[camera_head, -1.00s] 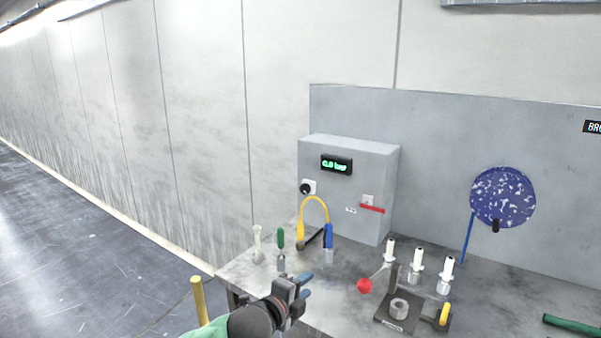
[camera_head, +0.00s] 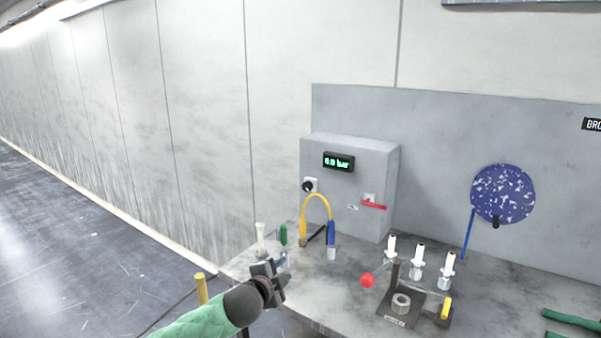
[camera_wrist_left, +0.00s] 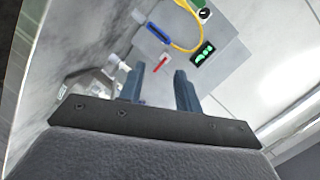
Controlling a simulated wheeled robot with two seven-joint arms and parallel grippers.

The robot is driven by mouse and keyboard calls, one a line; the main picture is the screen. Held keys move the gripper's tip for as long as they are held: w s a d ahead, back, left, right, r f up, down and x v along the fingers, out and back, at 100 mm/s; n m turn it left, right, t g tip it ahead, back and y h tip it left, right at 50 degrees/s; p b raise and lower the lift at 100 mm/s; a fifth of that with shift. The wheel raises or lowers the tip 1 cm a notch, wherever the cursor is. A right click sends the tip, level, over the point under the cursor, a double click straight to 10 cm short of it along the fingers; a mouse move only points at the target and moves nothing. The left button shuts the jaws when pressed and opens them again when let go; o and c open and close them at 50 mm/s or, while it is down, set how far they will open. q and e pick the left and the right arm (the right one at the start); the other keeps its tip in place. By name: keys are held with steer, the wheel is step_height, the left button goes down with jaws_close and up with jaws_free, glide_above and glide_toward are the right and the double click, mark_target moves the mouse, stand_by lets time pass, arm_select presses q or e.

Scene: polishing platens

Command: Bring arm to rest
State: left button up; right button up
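My left gripper (camera_head: 283,270) is over the left front part of the grey bench (camera_head: 330,310). In the left wrist view its two blue-grey fingers (camera_wrist_left: 158,86) stand apart with nothing between them, so it is open. Its arm, in a green sleeve, comes in from the lower left. My right gripper is not in view, though green pieces show at the lower right edge.
A grey box (camera_head: 348,190) with a green display stands behind. A yellow hose (camera_head: 316,197), green-handled tool (camera_head: 283,234), white-topped fittings (camera_head: 418,255) and a red-knobbed fixture (camera_head: 367,281) are on the bench. A blue speckled disc (camera_head: 503,194) hangs on the back panel.

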arm_select(q)
steer(key=w+a+f+n+y, duration=0.4)
steer(key=w+a+f+n, duration=0.45)
steer(key=f, duration=0.45)
steer(key=s+a+f+n+g+y, duration=0.1)
steer(key=s+a+f+g, duration=0.15)
steer(key=f, duration=0.65)
steer(key=s+a+f+n+g, duration=0.1)
steer(key=s+a+f, duration=0.25)
steer(key=f, duration=0.55)
steer(key=s+a+f+n+g+y, duration=0.15)
steer(key=s+f, duration=0.25)
steer(key=f, duration=0.6)
steer(key=s+a+f+n+g, duration=0.1)
steer(key=s+f+n+g, duration=0.25)
steer(key=s+f, duration=1.65)
steer(key=s+d+f+g, duration=0.1)
steer(key=s+f, duration=0.2)
steer(key=s, duration=0.6)
steer(key=s+d+f+g, duration=0.1)
steer(key=s+f, duration=0.2)
steer(key=s, duration=0.6)
steer(key=s+d+f+g, duration=0.1)
steer(key=s+f, duration=0.2)
steer(key=s, duration=0.7)
steer(key=shift+f+h, duration=0.15)
steer(key=shift+h, duration=0.3)
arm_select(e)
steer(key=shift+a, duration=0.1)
